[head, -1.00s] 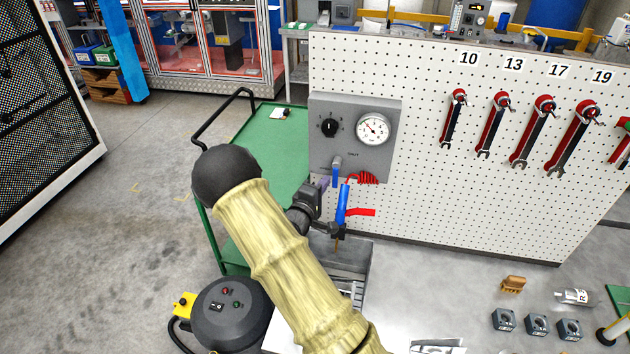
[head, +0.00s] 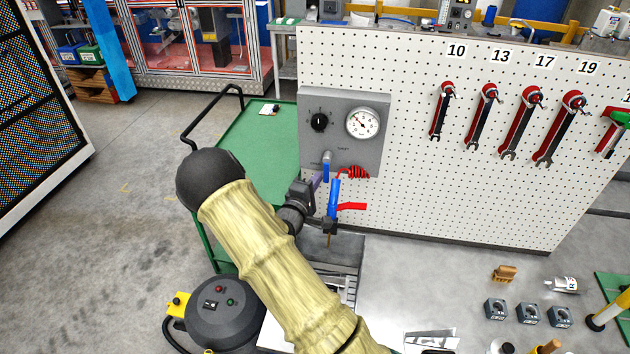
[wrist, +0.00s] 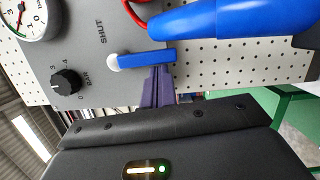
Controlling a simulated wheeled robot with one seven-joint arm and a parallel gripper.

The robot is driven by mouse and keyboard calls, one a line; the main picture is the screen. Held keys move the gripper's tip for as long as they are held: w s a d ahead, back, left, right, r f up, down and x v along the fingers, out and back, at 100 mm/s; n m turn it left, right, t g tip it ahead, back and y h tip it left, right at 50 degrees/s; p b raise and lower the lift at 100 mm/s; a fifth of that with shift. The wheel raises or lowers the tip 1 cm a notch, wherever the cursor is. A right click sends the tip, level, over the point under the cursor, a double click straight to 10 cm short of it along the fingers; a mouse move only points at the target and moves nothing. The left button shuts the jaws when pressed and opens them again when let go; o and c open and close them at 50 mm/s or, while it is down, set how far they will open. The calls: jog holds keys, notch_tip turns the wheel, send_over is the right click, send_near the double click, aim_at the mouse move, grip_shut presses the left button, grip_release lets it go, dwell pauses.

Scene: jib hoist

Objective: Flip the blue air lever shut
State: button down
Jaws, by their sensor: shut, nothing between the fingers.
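The blue air lever (head: 327,168) hangs straight down from its pivot on the grey panel (head: 376,146), below the dial and gauge. In the wrist view the lever (wrist: 148,57) runs from a pale round pivot, and the word SHUT stands off to the panel's right side of it. My gripper (head: 318,181) is at the lever's left side in the head view. Its purple fingers (wrist: 157,86) are closed together and empty, with their tips right beside the lever's free part. I cannot tell if they touch it.
A blue air gun (head: 334,198) with a red coiled hose (head: 355,172) hangs just right of my fingers; it also fills the wrist view's top right (wrist: 235,18). A red handle (head: 351,206) sticks out beside it. A green cart (head: 262,140) stands behind my arm.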

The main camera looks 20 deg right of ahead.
jog(key=shift+s+d+n, duration=0.1)
jog(key=shift+d+n, duration=0.05)
jog(key=shift+n, duration=0.15)
jog(key=shift+s+d+f+n+b, duration=0.25)
jog(key=shift+s+d+n+b, duration=0.4)
jog(key=shift+d, duration=0.25)
dwell(0.4)
jog(key=s+a+f+b, duration=0.3)
jog(key=s+a+b, duration=0.1)
jog(key=a, duration=0.6)
jog(key=shift+s+b, duration=0.4)
jog(key=shift+b, duration=0.05)
